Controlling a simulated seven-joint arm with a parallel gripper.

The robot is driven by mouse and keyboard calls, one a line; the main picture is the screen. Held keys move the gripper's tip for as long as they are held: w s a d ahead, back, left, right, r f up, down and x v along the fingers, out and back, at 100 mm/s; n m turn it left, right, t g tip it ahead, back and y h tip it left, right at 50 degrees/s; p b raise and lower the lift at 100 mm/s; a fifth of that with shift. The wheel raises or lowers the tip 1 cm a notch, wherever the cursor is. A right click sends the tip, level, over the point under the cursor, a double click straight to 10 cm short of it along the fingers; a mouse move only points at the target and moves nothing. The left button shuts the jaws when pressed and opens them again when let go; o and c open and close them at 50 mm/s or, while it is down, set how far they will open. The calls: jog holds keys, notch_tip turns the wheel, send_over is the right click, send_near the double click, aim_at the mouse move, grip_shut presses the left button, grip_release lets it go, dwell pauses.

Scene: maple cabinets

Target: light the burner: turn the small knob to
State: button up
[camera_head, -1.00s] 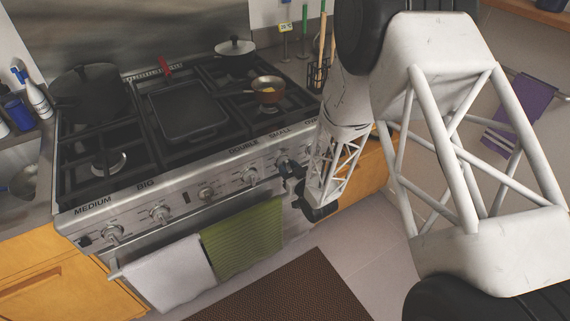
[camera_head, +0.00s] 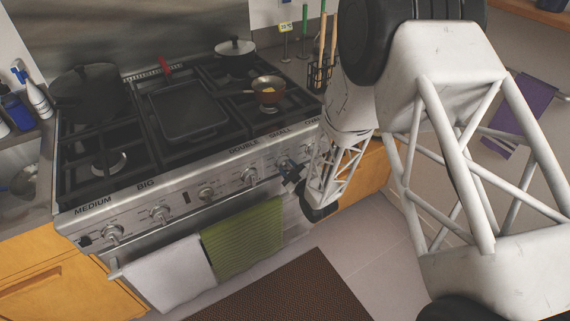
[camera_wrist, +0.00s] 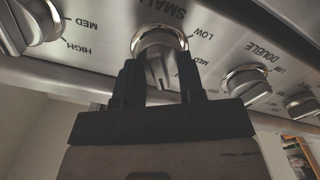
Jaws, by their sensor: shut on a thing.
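The small knob (camera_wrist: 160,42) is a round silver knob under the upside-down SMALL label in the wrist view. Its grip bar sits between the two dark fingers of my gripper (camera_wrist: 160,78), which are shut on it. LOW and MED marks show to its right. In the head view my gripper (camera_head: 291,176) is at the stove's front panel below the SMALL label, and it partly hides the knob (camera_head: 283,162). I cannot make out a flame.
Other knobs flank this one: the double knob (camera_wrist: 245,82) and another knob (camera_wrist: 32,25) in the wrist view. A green towel (camera_head: 243,238) and a white towel (camera_head: 170,274) hang on the oven rail below. The floor around the brown mat (camera_head: 290,292) is clear.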

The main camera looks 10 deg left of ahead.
jog(key=shift+w+a+r+n, duration=0.2)
jog(key=shift+w+a+n, duration=0.35)
jog(key=shift+a, duration=0.15)
jog(key=shift+n, duration=1.25)
dwell(0.7)
jog(key=o, duration=0.6)
jog(key=shift+s+d, duration=0.1)
jog(key=shift+o, duration=0.6)
jog(key=shift+v, duration=0.8)
jog(key=v, duration=1)
jog(key=shift+d, duration=0.3)
jog(key=shift+s+f, duration=0.1)
